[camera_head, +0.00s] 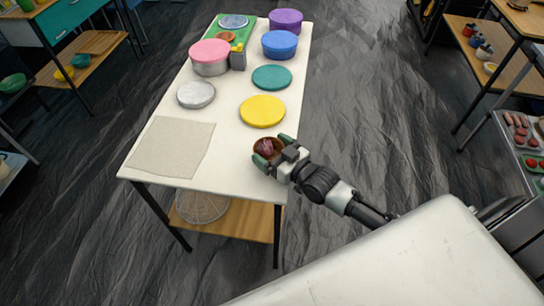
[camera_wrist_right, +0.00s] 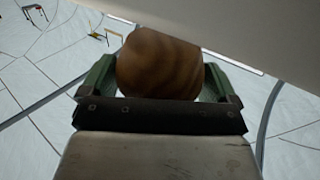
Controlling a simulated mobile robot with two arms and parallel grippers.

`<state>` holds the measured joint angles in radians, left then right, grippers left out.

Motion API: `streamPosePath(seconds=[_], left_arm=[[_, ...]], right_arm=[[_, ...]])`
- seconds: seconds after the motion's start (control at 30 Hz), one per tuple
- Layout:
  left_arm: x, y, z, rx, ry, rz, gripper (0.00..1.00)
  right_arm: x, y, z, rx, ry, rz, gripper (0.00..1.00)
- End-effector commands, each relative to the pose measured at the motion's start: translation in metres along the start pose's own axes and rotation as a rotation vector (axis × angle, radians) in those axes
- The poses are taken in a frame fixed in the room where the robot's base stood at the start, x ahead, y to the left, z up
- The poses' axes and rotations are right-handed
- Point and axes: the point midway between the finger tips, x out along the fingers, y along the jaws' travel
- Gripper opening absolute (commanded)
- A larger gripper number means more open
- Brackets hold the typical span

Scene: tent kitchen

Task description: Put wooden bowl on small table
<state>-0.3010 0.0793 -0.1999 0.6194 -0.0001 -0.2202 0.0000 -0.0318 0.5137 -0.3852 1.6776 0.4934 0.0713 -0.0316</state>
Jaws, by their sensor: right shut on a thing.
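The wooden bowl (camera_head: 258,146) is small, round and brown, with a dark red thing inside. It is at the front right part of the white table (camera_head: 235,182) in the head view. My right gripper (camera_head: 268,153) is shut on the bowl, with green fingertips at its sides. In the right wrist view the bowl's striped wooden outside (camera_wrist_right: 158,65) sits between the green fingers. I cannot tell whether the bowl touches the tabletop. My left gripper is not in view.
A beige cloth (camera_head: 170,147) lies at the table's front left. A yellow disc (camera_head: 262,111), teal disc (camera_head: 272,77), grey lid (camera_head: 196,94) and pink-lidded pot (camera_head: 210,56) stand behind. The tabletop between cloth and bowl is clear. A rack with food (camera_head: 520,130) is far right.

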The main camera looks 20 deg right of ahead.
Motion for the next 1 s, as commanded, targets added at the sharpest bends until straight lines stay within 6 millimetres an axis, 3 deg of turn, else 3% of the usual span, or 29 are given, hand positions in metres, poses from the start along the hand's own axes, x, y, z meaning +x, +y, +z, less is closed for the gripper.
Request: streamPosePath(seconds=[0.2, 0.57, 0.6, 0.67, 1.0], left_arm=[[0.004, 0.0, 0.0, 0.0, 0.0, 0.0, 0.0], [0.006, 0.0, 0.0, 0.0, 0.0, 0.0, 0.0], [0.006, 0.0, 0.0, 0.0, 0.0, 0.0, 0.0], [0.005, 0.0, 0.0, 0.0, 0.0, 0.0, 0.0], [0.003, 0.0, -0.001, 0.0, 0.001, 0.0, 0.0]], right_arm=[[0.001, 0.0, 0.028, -0.001, 0.0, 0.0, 0.65], [0.001, 0.0, 0.032, 0.0, 0.001, 0.0, 0.65], [0.001, 0.0, 0.033, 0.0, -0.001, 0.0, 0.92], [0.001, 0.0, 0.032, 0.0, -0.001, 0.0, 1.0], [-0.006, 0.0, 0.03, 0.0, -0.003, 0.0, 1.0]])
